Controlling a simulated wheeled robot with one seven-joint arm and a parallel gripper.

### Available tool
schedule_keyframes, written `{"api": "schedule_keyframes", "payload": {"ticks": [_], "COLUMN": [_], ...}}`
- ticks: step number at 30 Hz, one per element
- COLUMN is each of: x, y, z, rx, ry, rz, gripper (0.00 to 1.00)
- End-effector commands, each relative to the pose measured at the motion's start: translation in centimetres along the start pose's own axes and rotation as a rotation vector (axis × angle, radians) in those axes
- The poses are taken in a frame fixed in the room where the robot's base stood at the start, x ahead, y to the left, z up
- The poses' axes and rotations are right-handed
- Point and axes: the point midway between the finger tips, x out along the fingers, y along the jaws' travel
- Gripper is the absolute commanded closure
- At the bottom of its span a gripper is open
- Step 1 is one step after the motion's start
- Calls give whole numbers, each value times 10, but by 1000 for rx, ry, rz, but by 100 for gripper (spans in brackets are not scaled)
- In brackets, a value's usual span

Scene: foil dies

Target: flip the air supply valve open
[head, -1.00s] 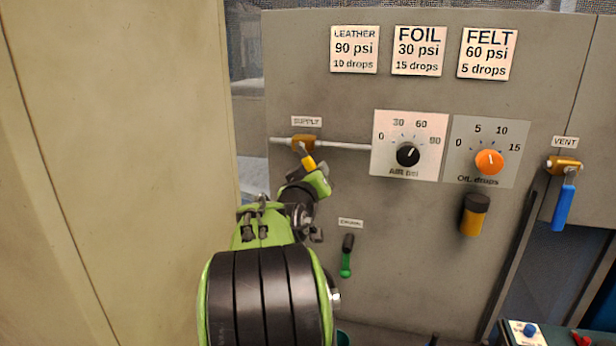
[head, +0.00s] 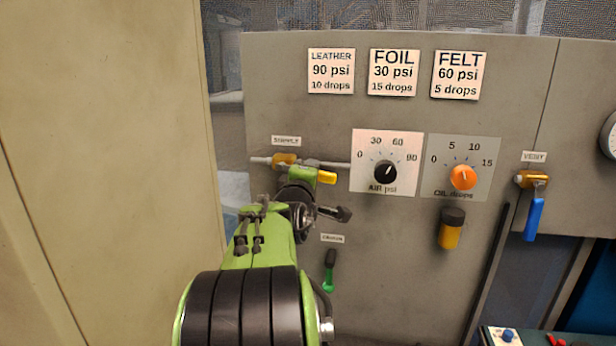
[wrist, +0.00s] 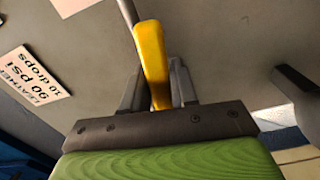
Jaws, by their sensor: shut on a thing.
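The supply valve has a brass body (head: 284,160) on a thin horizontal pipe under the SUPPLY label (head: 286,141) in the head view. Its yellow handle (head: 327,177) now points right, nearly in line with the pipe, its end showing past my gripper (head: 306,175). In the wrist view the yellow handle (wrist: 151,60) runs between the two grey fingers of my gripper (wrist: 158,88), which is shut on it. My gripper and arm hide the middle of the handle in the head view.
The air dial (head: 386,172) and the orange oil dial (head: 463,178) sit right of the valve. Below are a green-handled drain valve (head: 329,270) and a yellow oil cup (head: 451,229). A blue-handled vent valve (head: 534,218) is at right. A beige wall (head: 100,170) stands close on the left.

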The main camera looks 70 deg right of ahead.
Motion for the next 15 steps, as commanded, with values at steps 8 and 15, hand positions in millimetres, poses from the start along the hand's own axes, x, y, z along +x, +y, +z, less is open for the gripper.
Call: {"api": "schedule_keyframes", "payload": {"ticks": [8,15], "x": [0,0], "y": [9,11], "z": [-1,-1], "rx": [-115,-149], "ry": [1,2], "rz": [2,2], "gripper": [100,100]}}
